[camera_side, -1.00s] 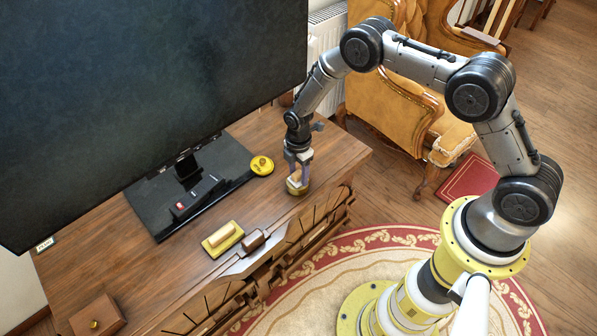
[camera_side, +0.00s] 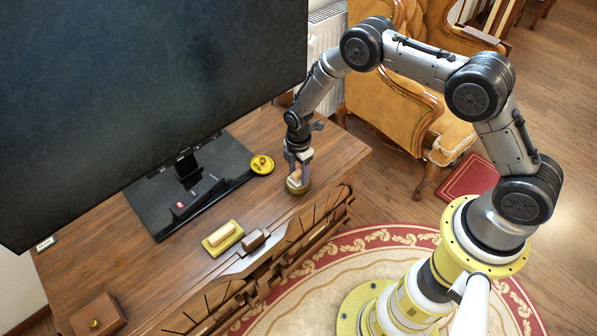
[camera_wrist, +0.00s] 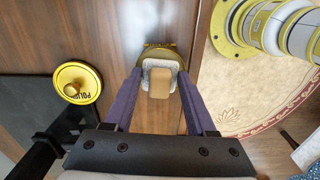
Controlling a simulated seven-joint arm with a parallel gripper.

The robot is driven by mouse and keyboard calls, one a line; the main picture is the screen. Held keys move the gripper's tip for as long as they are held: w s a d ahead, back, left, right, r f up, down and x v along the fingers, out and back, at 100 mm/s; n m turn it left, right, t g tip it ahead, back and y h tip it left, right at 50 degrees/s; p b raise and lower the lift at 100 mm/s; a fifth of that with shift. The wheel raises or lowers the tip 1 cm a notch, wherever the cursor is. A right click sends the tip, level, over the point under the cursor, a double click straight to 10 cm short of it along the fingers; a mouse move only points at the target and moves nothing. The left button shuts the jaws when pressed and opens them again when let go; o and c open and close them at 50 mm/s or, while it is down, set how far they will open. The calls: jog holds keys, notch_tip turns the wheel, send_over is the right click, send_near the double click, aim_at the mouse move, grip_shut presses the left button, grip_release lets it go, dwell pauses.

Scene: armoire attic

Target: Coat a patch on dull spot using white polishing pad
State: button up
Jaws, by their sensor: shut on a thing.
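My gripper (camera_side: 298,174) points down over the right end of the wooden cabinet top. It is shut on the wooden handle of the white polishing pad (camera_wrist: 146,74); the handle (camera_wrist: 161,82) shows between my fingers in the wrist view. The pad is over a round yellow-rimmed tin (camera_wrist: 171,50). The pad hides most of the tin's inside, and I cannot tell whether it touches the contents. I cannot make out a dull spot.
A large dark screen (camera_side: 140,90) stands on a black base (camera_side: 228,160) behind. A yellow pad with a pale block (camera_side: 222,238) and a brown block (camera_side: 254,240) lie near the front edge. A small wooden box (camera_side: 97,315) is at front left. Bare wood lies between.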

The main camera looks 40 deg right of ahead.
aim_at(298, 172)
jog(key=shift+f, duration=0.1)
jog(key=shift+r, duration=3.55)
